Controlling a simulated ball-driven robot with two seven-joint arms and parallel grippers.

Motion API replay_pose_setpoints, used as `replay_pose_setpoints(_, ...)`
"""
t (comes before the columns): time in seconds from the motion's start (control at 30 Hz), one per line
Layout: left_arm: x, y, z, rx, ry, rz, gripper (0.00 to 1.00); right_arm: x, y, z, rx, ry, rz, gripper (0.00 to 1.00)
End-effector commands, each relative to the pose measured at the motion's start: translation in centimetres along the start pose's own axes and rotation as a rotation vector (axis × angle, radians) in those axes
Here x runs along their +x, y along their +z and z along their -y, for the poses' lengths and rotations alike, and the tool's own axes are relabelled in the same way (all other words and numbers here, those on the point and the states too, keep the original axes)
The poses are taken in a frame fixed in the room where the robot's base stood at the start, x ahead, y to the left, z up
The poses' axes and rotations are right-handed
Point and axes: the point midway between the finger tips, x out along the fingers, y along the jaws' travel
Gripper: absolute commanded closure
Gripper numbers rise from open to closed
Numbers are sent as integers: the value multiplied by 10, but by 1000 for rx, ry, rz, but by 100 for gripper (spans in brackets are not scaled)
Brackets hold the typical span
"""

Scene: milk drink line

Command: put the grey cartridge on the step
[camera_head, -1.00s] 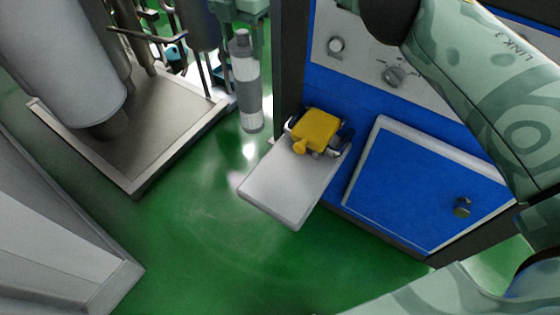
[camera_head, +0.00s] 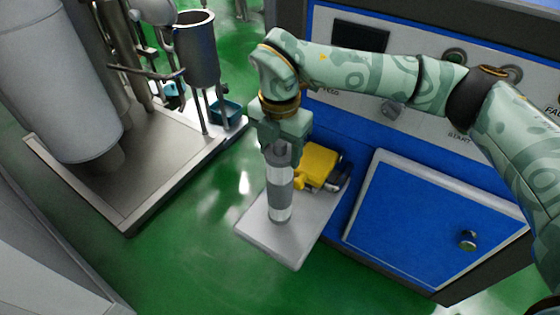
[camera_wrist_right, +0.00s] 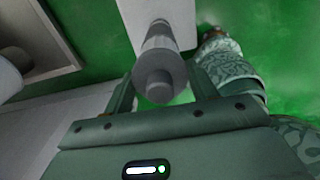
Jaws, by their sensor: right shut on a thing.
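The grey cartridge (camera_head: 280,190) is a grey cylinder with a pale band, held upright below my right gripper (camera_head: 279,150). My right gripper is shut on its upper end. In the head view the cartridge overlaps the step (camera_head: 262,241), a pale flat plate sticking out from the blue machine; I cannot tell whether its bottom touches the plate. In the right wrist view the cartridge (camera_wrist_right: 160,75) shows end-on between the fingers, with the pale step (camera_wrist_right: 155,12) beyond it. My left gripper is not in view.
A yellow part (camera_head: 318,164) with a dark fitting sits at the step's machine side, close beside the cartridge. The blue machine door (camera_head: 420,215) with a knob is to the right. A steel platform (camera_head: 140,190) with tanks stands to the left. Green floor lies between.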

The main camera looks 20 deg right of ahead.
Motion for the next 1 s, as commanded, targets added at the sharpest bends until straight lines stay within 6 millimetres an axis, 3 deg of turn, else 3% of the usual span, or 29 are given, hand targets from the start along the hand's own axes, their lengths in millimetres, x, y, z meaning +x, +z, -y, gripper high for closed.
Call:
replay_pose_setpoints(0.2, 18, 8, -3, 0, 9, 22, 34, 37, -1, 3, -2, -6, -4, 75)
replay_pose_setpoints(0.57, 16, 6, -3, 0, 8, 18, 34, 36, -1, 3, -1, -1, 0, 75)
replay_pose_setpoints(0.6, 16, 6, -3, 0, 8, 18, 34, 36, -1, 3, -1, -1, 0, 35)
replay_pose_setpoints(0.67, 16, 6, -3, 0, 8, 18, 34, 36, -1, 3, -2, -1, 0, 21)
replay_pose_setpoints(1.0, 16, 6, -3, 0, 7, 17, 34, 31, -1, 3, -2, 0, 1, 21)
